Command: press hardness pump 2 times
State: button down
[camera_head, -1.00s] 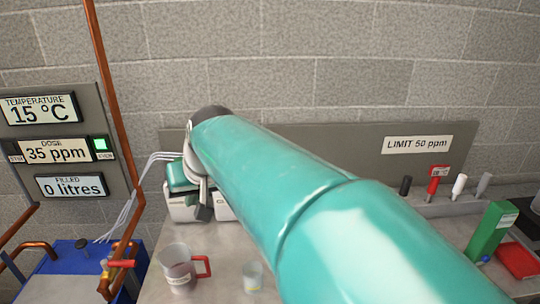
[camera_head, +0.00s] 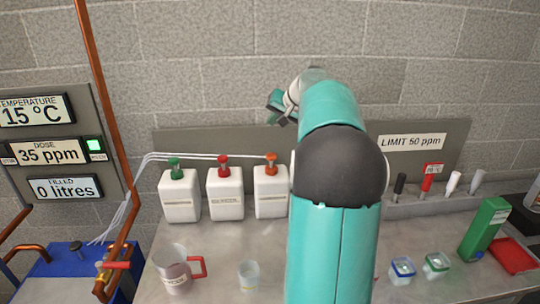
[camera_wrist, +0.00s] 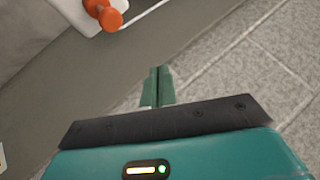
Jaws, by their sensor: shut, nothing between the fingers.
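Three white pump bottles stand in a row at the back of the counter: one with a green pump head (camera_head: 174,168), one with a red pump head (camera_head: 223,164) and one with an orange pump head (camera_head: 271,163). Their labels are too small to read, so I cannot tell which is the hardness pump. My gripper (camera_head: 276,104) is raised above and behind the orange pump, against the wall. In the wrist view its green fingers (camera_wrist: 158,72) are shut and empty. The orange pump head (camera_wrist: 104,14) shows there at the upper left, apart from the fingers.
A display panel (camera_head: 45,152) at left reads 15 °C, 35 ppm and 0 litres. A jug with a red handle (camera_head: 175,270) and a small cup (camera_head: 249,276) stand in front of the bottles. A "LIMIT 50 ppm" sign (camera_head: 412,142) is at right. My arm hides the counter's middle.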

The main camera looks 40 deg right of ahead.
aim_at(271, 155)
jog(key=shift+f, duration=0.1)
jog(key=shift+f, duration=4.35)
jog(key=shift+f, duration=0.4)
jog(key=shift+f, duration=1.35)
jog(key=shift+r, duration=1.8)
jog(key=shift+r, duration=0.1)
jog(key=shift+r, duration=2.4)
